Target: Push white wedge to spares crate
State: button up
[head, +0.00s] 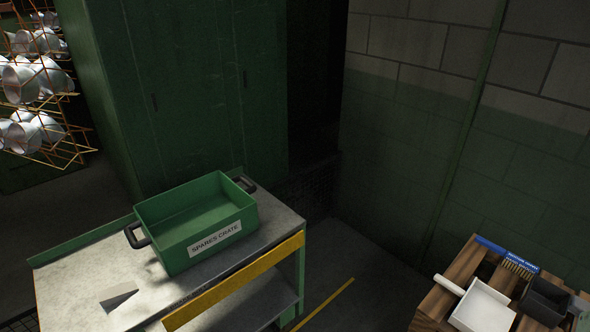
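The spares crate (172,243) is a green open box with dark side handles and a white "SPARES CRATE" label. It stands on a grey-topped workbench (68,278) and looks empty as far as I can see inside. My gripper is not in view.
A yellow strip (235,282) runs along the bench's front edge, and a green lip (85,243) along its back. Green cabinets (190,90) stand behind. A wooden pallet (437,300) with a brush (508,255) and a white pan (484,308) sits at lower right.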

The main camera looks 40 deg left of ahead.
aim_at(107, 297)
jog(key=u, duration=2.9)
jog(key=i+l, duration=0.15)
jog(key=i, duration=0.45)
